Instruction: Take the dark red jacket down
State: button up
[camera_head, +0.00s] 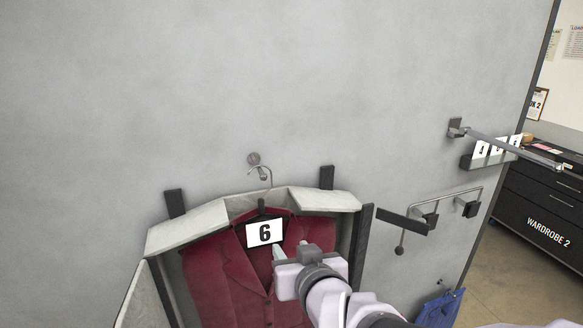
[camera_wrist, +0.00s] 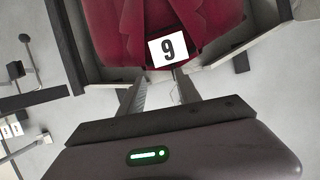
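The dark red jacket (camera_head: 222,284) hangs on a hanger whose hook (camera_head: 262,185) goes up to a round peg (camera_head: 254,158) on the grey wall. A white tag marked 6 (camera_head: 264,232) sits at its collar. The jacket (camera_wrist: 110,30) and the tag (camera_wrist: 168,48) show upside down in the wrist view. My gripper (camera_head: 290,250) is in front of the jacket, just below and right of the tag. In the wrist view my gripper (camera_wrist: 158,88) has its fingers apart, with nothing clearly held between them. My arm hides the jacket's lower right part.
A pale panelled surround (camera_head: 185,228) with dark posts frames the jacket closely. To the right, a wall rail (camera_head: 440,200), a projecting bar (camera_head: 510,148) and a blue item (camera_head: 440,308) are near my arm. A black cabinet (camera_head: 545,205) stands beyond the wall's edge. The upper wall is clear.

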notch_tip(320, 180, up, 3)
jog(key=w+a+n+t+y+p, duration=0.1)
jog(key=w+a, duration=0.1)
jog(key=a, duration=0.1)
jog(key=p, duration=0.7)
send_near(262, 208)
jog(key=w+a, duration=0.1)
jog(key=w, duration=0.3)
jog(key=w+f+b, duration=0.1)
jog(key=w+a+b, duration=0.1)
jog(key=w, duration=0.1)
jog(key=w+f+b, duration=0.1)
jog(key=shift+w+a+f, duration=0.2)
jog(key=shift+f, duration=0.1)
jog(key=shift+w+a+b, duration=0.2)
jog(key=shift+w+b, duration=0.3)
jog(key=shift+w, duration=0.1)
grip_shut()
